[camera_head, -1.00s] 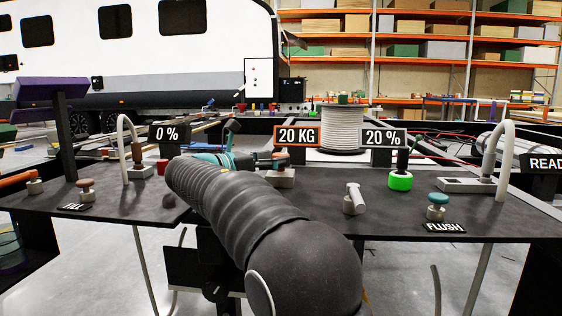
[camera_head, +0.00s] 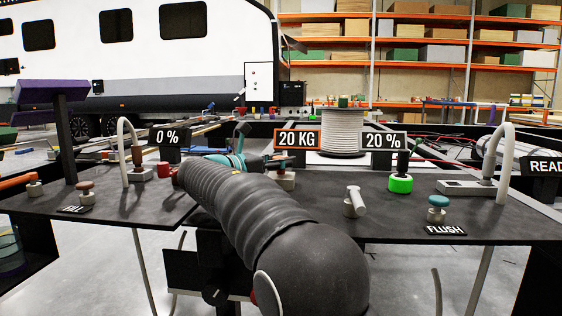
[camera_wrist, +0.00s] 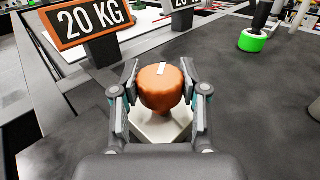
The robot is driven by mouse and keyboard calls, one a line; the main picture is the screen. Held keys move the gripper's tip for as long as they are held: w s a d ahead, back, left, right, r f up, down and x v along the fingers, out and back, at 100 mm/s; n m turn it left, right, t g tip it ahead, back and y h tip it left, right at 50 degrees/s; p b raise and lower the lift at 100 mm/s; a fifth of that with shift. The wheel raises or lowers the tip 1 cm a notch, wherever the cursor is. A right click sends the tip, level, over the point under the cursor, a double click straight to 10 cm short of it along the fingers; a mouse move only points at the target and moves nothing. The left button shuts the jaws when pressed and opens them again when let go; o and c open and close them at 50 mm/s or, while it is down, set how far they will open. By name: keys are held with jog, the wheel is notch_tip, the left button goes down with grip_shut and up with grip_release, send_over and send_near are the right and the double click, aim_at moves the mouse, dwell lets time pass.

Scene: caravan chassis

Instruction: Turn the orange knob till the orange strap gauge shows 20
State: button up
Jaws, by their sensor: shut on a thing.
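The orange knob (camera_wrist: 160,92) sits on a pale base (camera_wrist: 158,128) in the middle of the wrist view, with a white mark on its top. My gripper (camera_wrist: 160,88) has its two fingers on either side of the knob, shut on it. The orange-framed strap gauge (camera_head: 297,139) reads 20 KG; it also shows in the wrist view (camera_wrist: 90,20). In the head view my arm hides most of the knob, and the pale base (camera_head: 285,180) shows just beside the gripper.
Other gauges read 0 % (camera_head: 167,136) and 20 % (camera_head: 384,140). A brown-topped button (camera_head: 87,189) stands at left.

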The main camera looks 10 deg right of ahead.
jog(key=shift+n+t+y, duration=0.6)
jog(key=shift+n+t, duration=0.1)
jog(key=shift+t, duration=0.3)
jog(key=o, duration=1.2)
jog(key=shift+c, duration=0.2)
jog(key=v, duration=1.2)
